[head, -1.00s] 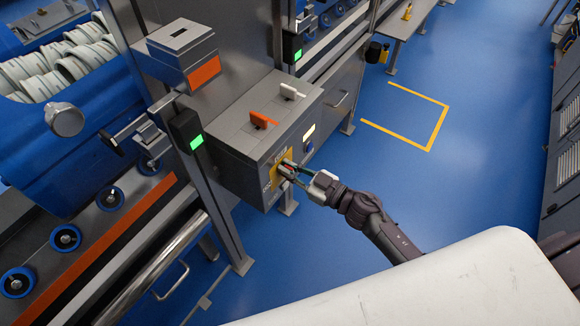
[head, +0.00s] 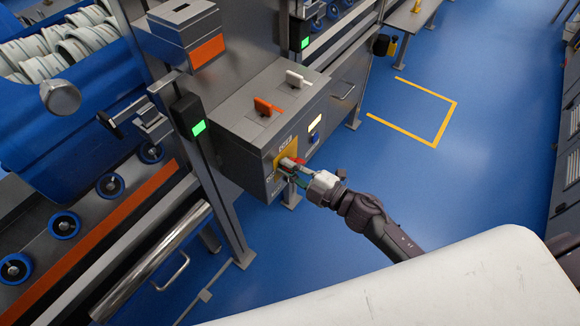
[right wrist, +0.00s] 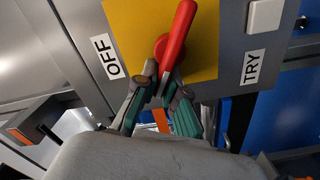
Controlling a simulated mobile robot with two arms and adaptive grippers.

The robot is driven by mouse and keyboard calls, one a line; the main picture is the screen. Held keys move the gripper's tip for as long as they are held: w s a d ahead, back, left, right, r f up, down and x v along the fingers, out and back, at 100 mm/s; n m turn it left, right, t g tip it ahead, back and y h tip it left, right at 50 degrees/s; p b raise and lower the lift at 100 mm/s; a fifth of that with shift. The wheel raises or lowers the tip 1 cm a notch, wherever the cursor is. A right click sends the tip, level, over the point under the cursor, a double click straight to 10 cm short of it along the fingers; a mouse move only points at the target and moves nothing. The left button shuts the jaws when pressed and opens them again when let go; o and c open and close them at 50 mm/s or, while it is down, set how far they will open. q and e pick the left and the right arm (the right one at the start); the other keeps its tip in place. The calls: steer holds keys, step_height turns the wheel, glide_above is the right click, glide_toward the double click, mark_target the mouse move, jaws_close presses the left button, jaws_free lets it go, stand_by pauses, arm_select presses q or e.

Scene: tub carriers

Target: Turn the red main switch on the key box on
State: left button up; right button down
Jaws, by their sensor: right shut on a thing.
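The key box (head: 262,130) is a grey box on the machine post. On its front is a yellow plate (head: 283,153) with the red main switch (head: 299,161). In the right wrist view the red handle (right wrist: 177,37) stands out from its hub, tilted to the upper right over the yellow plate (right wrist: 130,22). An OFF label (right wrist: 106,57) is left of it and a TRY label (right wrist: 253,67) right. My right gripper (right wrist: 163,86) is shut on the switch's lower end, by the hub. It also shows in the head view (head: 293,169). My left gripper is not in view.
An orange lever (head: 267,107) and a white lever (head: 298,80) stand on the box top. A post with a green light (head: 198,128) is left of the box. A white button (right wrist: 265,15) is above TRY. Blue floor (head: 390,170) right of the box is clear.

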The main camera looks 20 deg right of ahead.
steer(key=n+b, duration=0.1)
steer(key=n, duration=0.1)
steer(key=f+n+b, duration=0.1)
steer(key=n, duration=0.2)
steer(key=shift+s+a+f+n+b, duration=0.2)
steer(key=shift+f+n+b, duration=0.1)
steer(key=shift+b, duration=0.1)
stand_by(0.4)
steer(key=c, duration=1.2)
jaws_free()
steer(key=shift+c, duration=0.2)
steer(key=v, duration=1.2)
steer(key=shift+w+d, duration=0.1)
